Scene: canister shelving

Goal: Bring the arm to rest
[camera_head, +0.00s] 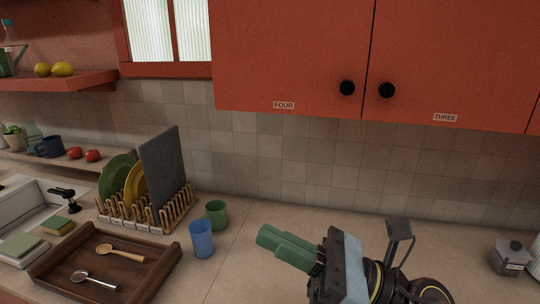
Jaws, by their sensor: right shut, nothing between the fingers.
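My right gripper (290,250) is at the lower middle of the head view, above the counter. Its green fingers are together, with nothing between them, and they point left. The rest of my right arm runs off the bottom edge to the right. My left gripper is not in the picture.
A blue cup (201,239) and a green cup (216,213) stand left of my gripper. Further left are a dish rack (150,214) with plates and a wooden tray (56,266) with spoons. Red cupboards (290,50) hang above. A jar (510,258) stands at right.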

